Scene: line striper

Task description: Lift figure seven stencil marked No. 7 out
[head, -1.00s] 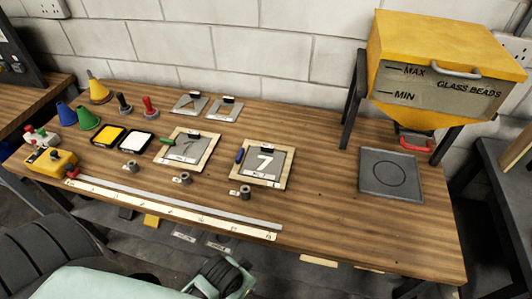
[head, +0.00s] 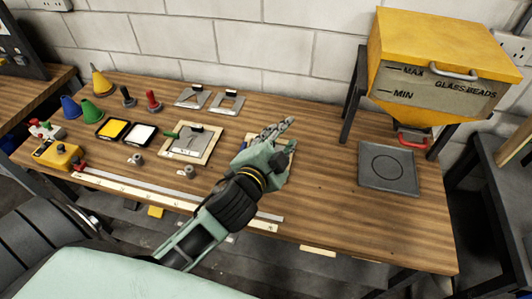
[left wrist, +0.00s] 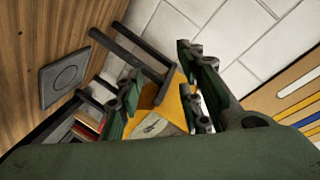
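The figure seven stencil, a grey plate in a light wooden frame (head: 291,143), lies on the bench behind my left gripper. The gripper and hand cover most of it in the head view, including the white 7. A bit of its blue handle (head: 243,144) shows at the left. My left gripper (head: 282,128) appears above the stencil, its fingers pointing up and right in the picture. In the left wrist view the two fingers (left wrist: 160,68) are apart with nothing held between them. That view does not show the stencil. My right gripper is not in view.
A second framed plate (head: 212,142) with a green handle lies to the left. A long ruler (head: 150,196) runs along the front edge. The yellow glass bead hopper (head: 440,50) stands at the right, near a grey square plate (head: 389,168). Bench between stencil and plate is clear.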

